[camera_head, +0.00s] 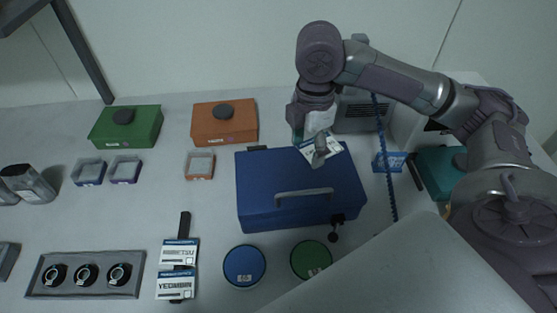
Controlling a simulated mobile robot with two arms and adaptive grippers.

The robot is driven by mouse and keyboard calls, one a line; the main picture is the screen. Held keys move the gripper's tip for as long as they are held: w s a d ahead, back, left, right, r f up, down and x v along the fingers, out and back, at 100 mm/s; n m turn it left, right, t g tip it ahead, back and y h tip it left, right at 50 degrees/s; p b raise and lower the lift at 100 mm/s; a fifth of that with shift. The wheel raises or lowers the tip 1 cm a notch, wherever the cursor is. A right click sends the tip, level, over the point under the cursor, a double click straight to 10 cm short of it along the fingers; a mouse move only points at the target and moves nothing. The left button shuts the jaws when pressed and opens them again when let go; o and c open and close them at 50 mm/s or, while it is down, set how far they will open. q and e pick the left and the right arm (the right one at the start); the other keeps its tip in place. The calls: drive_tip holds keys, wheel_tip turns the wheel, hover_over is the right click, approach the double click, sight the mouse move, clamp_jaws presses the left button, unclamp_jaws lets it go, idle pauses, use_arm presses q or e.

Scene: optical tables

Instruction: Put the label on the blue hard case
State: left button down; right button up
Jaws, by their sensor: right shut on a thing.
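The blue hard case (270,190) lies closed on the table in the middle, its grey handle towards me. My right gripper (320,155) points down over the back right part of its lid. It is shut on a white label with a blue stripe (307,150), which is tilted and partly hidden by the fingers. I cannot tell whether the label touches the lid. Two similar labels, an upper one (179,254) and a lower one (175,287), lie on a dark holder left of the case. My left gripper is out of view.
A green box (142,131) and an orange box (236,129) stand at the back left, with small trays in front. Blue (244,266) and green (311,259) round discs lie before the case. A coiled blue cable (388,175) hangs on its right.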

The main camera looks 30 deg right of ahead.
sight(260, 172)
drive_tip(key=w+a+f, duration=0.1)
drive_tip(key=w+a, duration=0.1)
drive_tip(key=w+a+f+p, duration=0.1)
drive_tip(key=w+a+f, duration=0.1)
drive_tip(key=shift+w+f, duration=0.15)
drive_tip(key=shift+w, duration=0.05)
drive_tip(key=w+a+f, duration=0.1)
drive_tip(key=w+a+f+p, duration=0.1)
drive_tip(key=w+a, duration=0.1)
drive_tip(key=shift+w+f, duration=0.15)
drive_tip(key=shift+f, duration=0.2)
drive_tip(key=shift+w+a+f, duration=0.2)
drive_tip(key=shift+f, duration=0.25)
wheel_tip(260, 172, down, 3)
drive_tip(key=shift+f+p, duration=0.15)
drive_tip(key=shift+p, duration=0.4)
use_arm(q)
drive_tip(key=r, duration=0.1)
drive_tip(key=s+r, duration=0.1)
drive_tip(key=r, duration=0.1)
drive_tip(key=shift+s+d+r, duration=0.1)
use_arm(e)
drive_tip(key=shift+f, duration=0.2)
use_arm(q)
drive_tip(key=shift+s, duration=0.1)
use_arm(e)
drive_tip(key=shift+f, duration=0.15)
drive_tip(key=o, duration=0.8)
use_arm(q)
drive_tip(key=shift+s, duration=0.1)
